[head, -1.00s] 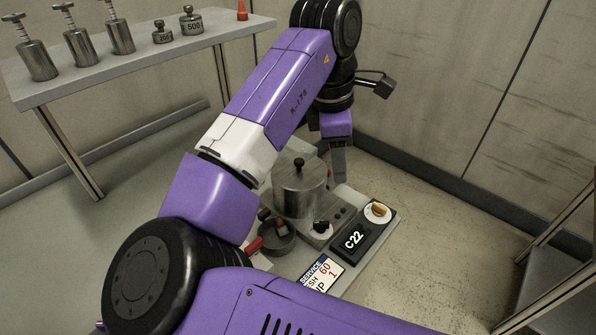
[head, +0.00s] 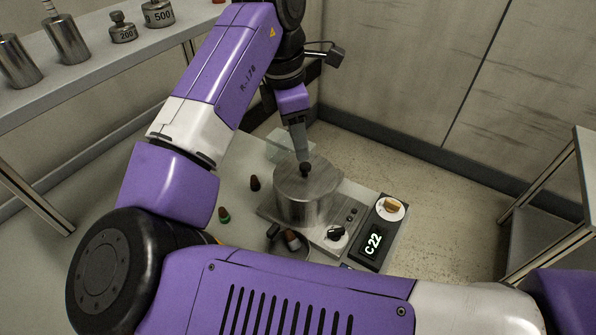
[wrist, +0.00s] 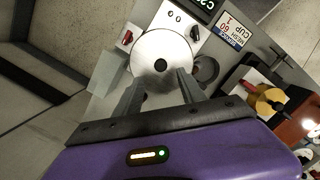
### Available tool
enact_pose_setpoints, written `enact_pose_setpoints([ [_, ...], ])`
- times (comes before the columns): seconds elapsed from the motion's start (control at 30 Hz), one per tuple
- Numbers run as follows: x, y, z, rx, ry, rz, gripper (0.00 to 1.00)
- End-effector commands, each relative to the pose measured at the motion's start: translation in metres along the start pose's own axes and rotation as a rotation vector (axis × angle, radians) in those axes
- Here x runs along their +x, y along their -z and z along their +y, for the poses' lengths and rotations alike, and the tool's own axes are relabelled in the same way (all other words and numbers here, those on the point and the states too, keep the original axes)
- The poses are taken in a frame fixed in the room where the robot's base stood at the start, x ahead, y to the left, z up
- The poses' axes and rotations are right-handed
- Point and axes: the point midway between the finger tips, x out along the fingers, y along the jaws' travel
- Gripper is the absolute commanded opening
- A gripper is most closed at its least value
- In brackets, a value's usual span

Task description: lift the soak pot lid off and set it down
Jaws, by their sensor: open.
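The soak pot (head: 303,198) is a grey metal cylinder on a heater base, with its flat lid (head: 323,176) on top. The lid has a black knob (head: 305,169) at its centre. In the wrist view the round lid (wrist: 148,48) is seen from above, its knob (wrist: 161,65) just beyond and between the fingertips. My gripper (head: 303,157) points down at the knob in the head view, and its open fingers also show in the wrist view (wrist: 157,84). I cannot tell whether either finger touches the knob.
The base carries a black dial (head: 336,236); beside it is a box reading C 22 (head: 373,243). A shelf with weights (head: 123,29) is at upper left.

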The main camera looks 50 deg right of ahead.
Motion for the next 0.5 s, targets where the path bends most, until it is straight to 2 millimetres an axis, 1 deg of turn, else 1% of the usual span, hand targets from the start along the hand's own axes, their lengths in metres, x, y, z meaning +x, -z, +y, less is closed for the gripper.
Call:
enact_pose_setpoints([
  [0.03,0.006,0.0,-0.001,0.0,0.001,-0.001,0.47],
  [0.27,0.029,-0.001,-0.002,0.0,0.001,0.0,0.47],
  [0.4,0.051,-0.003,-0.003,0.0,0.001,0.001,0.47],
  [0.5,0.061,-0.003,-0.003,0.0,0.001,0.0,0.47],
])
